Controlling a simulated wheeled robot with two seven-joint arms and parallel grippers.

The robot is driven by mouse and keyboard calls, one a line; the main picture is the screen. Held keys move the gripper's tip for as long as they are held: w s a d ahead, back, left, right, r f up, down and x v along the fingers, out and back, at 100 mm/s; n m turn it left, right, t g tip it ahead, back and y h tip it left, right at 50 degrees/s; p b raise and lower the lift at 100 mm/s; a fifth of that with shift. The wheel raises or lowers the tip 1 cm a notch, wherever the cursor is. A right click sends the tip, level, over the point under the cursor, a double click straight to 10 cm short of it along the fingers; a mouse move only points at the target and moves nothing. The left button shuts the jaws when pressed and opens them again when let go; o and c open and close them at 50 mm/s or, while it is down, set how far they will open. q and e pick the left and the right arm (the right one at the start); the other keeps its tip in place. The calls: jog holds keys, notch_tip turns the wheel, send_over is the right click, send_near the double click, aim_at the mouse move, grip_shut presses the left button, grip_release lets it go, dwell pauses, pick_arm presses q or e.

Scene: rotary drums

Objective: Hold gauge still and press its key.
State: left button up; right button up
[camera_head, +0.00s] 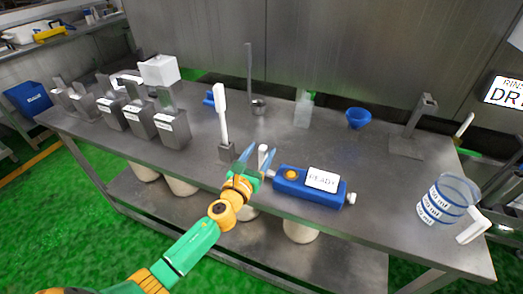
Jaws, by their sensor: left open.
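The gauge (310,186) is a blue box lying on the steel table near its front edge. It has a round orange-yellow key (291,174) on its left part and a white label or display (323,180) whose dark letters are hard to read. A pale knob (351,198) sticks out at its right end. My left gripper (255,156) comes in from the front left, open, with its bluish fingers just left of the gauge. A small white upright piece (263,152) shows between or behind the fingers; which of these I cannot tell. My right gripper is not in view.
Labelled grey blocks (172,128) line the table's left. A clear measuring jug (446,198) stands at the right, a blue bowl (358,117) and a grey stand (408,146) behind. The table's middle is mostly clear.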

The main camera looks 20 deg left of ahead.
pick_arm(q)
jog(key=shift+w, duration=1.05)
grip_shut()
jog(key=shift+s+f, duration=0.1)
jog(key=shift+f, duration=0.1)
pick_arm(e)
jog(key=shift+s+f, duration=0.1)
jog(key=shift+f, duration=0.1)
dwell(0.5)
pick_arm(q)
jog(key=shift+d, duration=0.1)
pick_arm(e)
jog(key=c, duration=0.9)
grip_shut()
pick_arm(q)
jog(key=shift+s+f, duration=0.15)
dwell(0.4)
